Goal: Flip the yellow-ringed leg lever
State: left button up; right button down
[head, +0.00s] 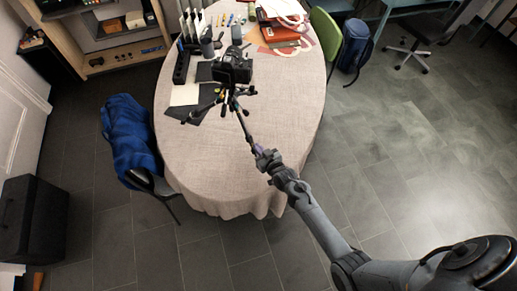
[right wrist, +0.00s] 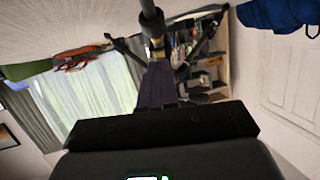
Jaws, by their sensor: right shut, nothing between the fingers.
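A small black tripod with a camera (head: 232,68) on top stands on the table, its thin legs spread. One dark leg (right wrist: 150,18) comes down toward me in the right wrist view, with a yellow ring (right wrist: 156,44) around it. The lever itself is too small to make out. My right gripper (head: 257,149) reaches in from the lower right, at the near end of that leg. In the right wrist view its shut, empty fingers (right wrist: 158,68) point at the leg, just by the yellow ring; I cannot tell whether they touch it. My left gripper is not in view.
The oval table (head: 190,150) has a pale cloth, bare at its near end. A dark case (head: 181,66), papers and pens lie around the tripod. Red books (head: 282,36) sit at the far right. A chair with a blue jacket (head: 130,135) stands at the left edge.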

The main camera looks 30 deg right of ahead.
jog(key=p+v, duration=0.4)
jog(key=v, duration=0.9)
jog(key=shift+r, duration=0.4)
jog(key=shift+w, duration=0.1)
